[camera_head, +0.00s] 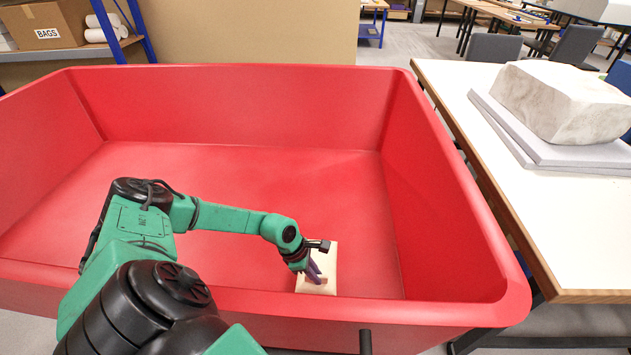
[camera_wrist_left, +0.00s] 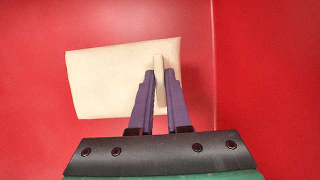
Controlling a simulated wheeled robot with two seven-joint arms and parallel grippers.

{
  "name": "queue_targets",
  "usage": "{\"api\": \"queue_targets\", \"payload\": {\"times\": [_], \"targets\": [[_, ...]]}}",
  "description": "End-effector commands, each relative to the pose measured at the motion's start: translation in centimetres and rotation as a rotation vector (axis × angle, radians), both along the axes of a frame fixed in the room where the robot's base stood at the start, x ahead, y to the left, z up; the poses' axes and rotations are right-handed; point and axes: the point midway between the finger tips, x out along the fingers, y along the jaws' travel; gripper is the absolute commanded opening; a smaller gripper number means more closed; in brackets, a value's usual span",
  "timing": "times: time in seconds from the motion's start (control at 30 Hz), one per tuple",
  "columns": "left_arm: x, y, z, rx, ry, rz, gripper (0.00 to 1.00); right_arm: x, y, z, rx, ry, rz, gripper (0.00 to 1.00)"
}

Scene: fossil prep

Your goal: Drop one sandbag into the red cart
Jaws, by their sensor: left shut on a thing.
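The red cart (camera_head: 240,105) is a large open tub that fills the middle of the head view; its red inside also fills the left wrist view (camera_wrist_left: 265,90). A cream sandbag (camera_head: 328,257) is inside the cart's rim, near the front wall and right of centre. My left gripper (camera_head: 317,277) reaches over the front rim and is shut on the sandbag. In the left wrist view the purple fingers (camera_wrist_left: 159,85) pinch a narrow raised strip on the sandbag (camera_wrist_left: 105,80). Whether the sandbag touches the cart floor I cannot tell. My right gripper is not in view.
A white-topped table (camera_head: 540,230) stands right of the cart, with a pale rock block (camera_head: 560,98) on grey slabs (camera_head: 548,148). A shelf at the upper left holds a box marked BAGS (camera_head: 45,25). The rest of the cart's floor is bare.

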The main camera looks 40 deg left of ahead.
Motion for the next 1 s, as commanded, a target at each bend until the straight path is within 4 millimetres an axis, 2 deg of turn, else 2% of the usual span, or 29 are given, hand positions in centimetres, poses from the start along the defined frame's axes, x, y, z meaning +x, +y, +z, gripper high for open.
{"api": "queue_targets", "payload": {"times": [0.2,0.23,0.3,0.57,0.63,1.0], "targets": [[0.3,0.0,0.3,0.0,-0.008,0.001,0.0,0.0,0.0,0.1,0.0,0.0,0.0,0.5],[0.3,0.0,0.3,0.0,-0.008,0.001,0.26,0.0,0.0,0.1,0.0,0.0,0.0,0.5],[0.2,0.0,0.3,0.0,-0.006,0.001,0.5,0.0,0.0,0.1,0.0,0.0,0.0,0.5],[-0.2,0.0,-0.1,0.001,0.004,0.0,0.5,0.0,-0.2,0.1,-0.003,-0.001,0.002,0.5],[-0.1,0.0,0.4,0.001,0.004,0.0,0.5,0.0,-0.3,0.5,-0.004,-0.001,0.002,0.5],[0.0,0.0,7.6,0.0,0.0,0.0,0.5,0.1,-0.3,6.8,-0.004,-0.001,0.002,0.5]]}}
